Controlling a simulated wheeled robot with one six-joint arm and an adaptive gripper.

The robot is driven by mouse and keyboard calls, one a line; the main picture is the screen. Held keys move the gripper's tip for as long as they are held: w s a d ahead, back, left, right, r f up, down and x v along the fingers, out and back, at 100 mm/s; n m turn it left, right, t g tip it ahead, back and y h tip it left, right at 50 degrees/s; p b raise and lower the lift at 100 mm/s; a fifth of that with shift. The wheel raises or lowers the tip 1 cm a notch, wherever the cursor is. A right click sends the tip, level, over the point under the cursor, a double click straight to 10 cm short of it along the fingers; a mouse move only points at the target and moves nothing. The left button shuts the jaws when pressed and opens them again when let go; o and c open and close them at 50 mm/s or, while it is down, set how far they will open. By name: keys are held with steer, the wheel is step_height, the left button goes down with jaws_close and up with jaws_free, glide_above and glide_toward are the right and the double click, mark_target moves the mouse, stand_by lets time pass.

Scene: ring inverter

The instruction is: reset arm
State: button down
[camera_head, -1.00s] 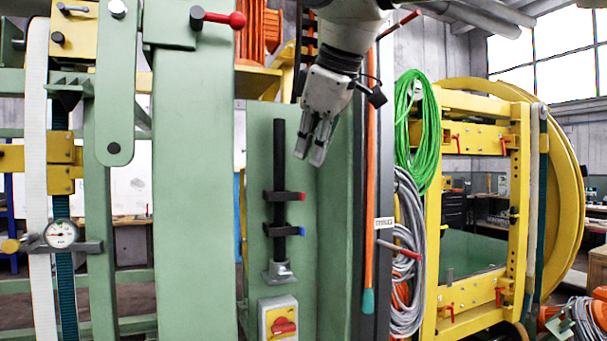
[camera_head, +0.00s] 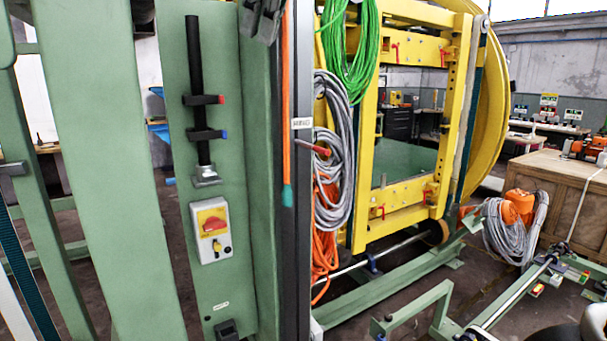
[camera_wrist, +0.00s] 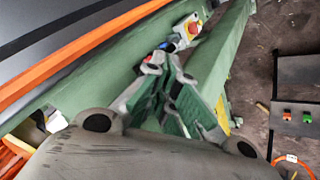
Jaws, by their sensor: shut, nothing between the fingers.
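My gripper (camera_head: 262,22) shows only in part at the top edge of the head view, in front of the green machine post. Its grey fingers point down and look shut and empty. In the wrist view my gripper (camera_wrist: 167,65) has its fingers together, with green frame parts behind them and nothing held. The rest of my arm is outside the head view.
The green post bears a black rod with clamps (camera_head: 204,90) and a red-yellow switch (camera_head: 212,222); the switch also shows in the wrist view (camera_wrist: 188,30). Green cable (camera_head: 352,55), grey cable (camera_head: 333,150) and a yellow frame (camera_head: 408,195) stand right. A wooden crate (camera_head: 548,190) is farther right.

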steer(key=w+d+f+m+h, duration=0.1)
steer(key=d+f+m, duration=0.1)
steer(key=d+f, duration=0.5)
steer(key=w+d+f+m+h, duration=0.1)
steer(key=d+f+m, duration=0.15)
steer(key=d, duration=0.75)
steer(key=w+d+f+m+h, duration=0.1)
steer(key=d+f+m, duration=0.25)
steer(key=d, duration=0.55)
steer(key=s+d+f+m+g, duration=0.1)
steer(key=s+d+f+m, duration=0.2)
steer(key=s+d+f, duration=0.3)
steer(key=s+d+f+m+g+h, duration=0.1)
steer(key=s+d+f+m, duration=0.3)
steer(key=s+d+f, duration=0.3)
steer(key=d+f, duration=0.4)
steer(key=f, duration=0.2)
steer(key=shift+m, duration=0.3)
